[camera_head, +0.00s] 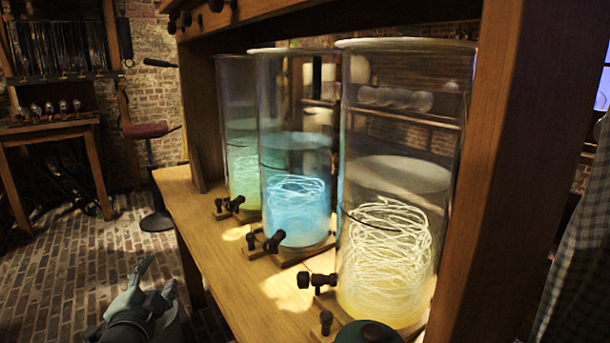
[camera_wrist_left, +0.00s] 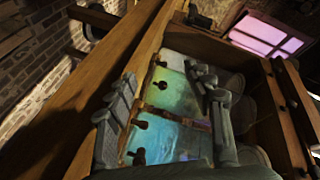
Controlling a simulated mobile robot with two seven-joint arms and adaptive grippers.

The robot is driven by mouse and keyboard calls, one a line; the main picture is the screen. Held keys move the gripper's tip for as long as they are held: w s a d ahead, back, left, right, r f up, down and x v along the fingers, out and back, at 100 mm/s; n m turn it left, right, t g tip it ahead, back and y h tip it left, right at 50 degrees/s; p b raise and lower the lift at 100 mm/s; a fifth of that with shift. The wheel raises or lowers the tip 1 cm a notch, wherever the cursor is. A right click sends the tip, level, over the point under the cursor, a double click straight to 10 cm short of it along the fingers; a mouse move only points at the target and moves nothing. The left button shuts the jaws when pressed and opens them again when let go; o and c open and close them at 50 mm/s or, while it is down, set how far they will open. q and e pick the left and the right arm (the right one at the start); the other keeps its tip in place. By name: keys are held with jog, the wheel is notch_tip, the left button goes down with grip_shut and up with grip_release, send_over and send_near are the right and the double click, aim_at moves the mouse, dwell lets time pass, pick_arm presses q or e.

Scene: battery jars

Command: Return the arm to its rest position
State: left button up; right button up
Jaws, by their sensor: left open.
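My left gripper (camera_head: 152,282) is at the lower left of the head view, over the brick floor, left of the wooden bench and apart from it. Its jaws are open with nothing between them. In the left wrist view both fingers of the left gripper (camera_wrist_left: 164,80) stand apart. Three tall glass jars stand in a row on the bench: a green-lit one (camera_head: 243,165) at the back, a blue-lit one (camera_head: 296,195) in the middle and a yellow-lit one (camera_head: 385,255) in front.
The wooden bench (camera_head: 205,230) and its thick post (camera_head: 500,170) frame the jars. Dark taps (camera_head: 317,281) stick out from the jars toward the bench edge. A stool (camera_head: 150,165) and a side table (camera_head: 45,125) stand at the back left. The brick floor (camera_head: 75,270) between is clear.

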pick_arm(q)
jog(key=s+f+n+g, duration=0.25)
jog(key=s+f, duration=0.35)
jog(key=f, duration=0.3)
jog(key=s+f+n+g, duration=0.2)
jog(key=s+f+g, duration=0.25)
jog(key=f, duration=0.45)
jog(key=s+d+f+n+g+h, duration=0.1)
jog(key=s+f+n+g, duration=0.1)
jog(key=s+f, duration=0.4)
jog(key=s+d+f+n+g+p, duration=0.1)
jog(key=s+f+g, duration=0.3)
jog(key=s, duration=1)
notch_tip(320, 180, down, 3)
jog(key=shift+d+f+n+h, duration=0.15)
jog(key=shift+d+n+h, duration=0.15)
jog(key=shift+n+h, duration=0.1)
pick_arm(e)
jog(key=f, duration=0.1)
jog(key=s+d+f+g, duration=0.1)
jog(key=shift+s+f, duration=0.2)
jog(key=shift+f, duration=0.1)
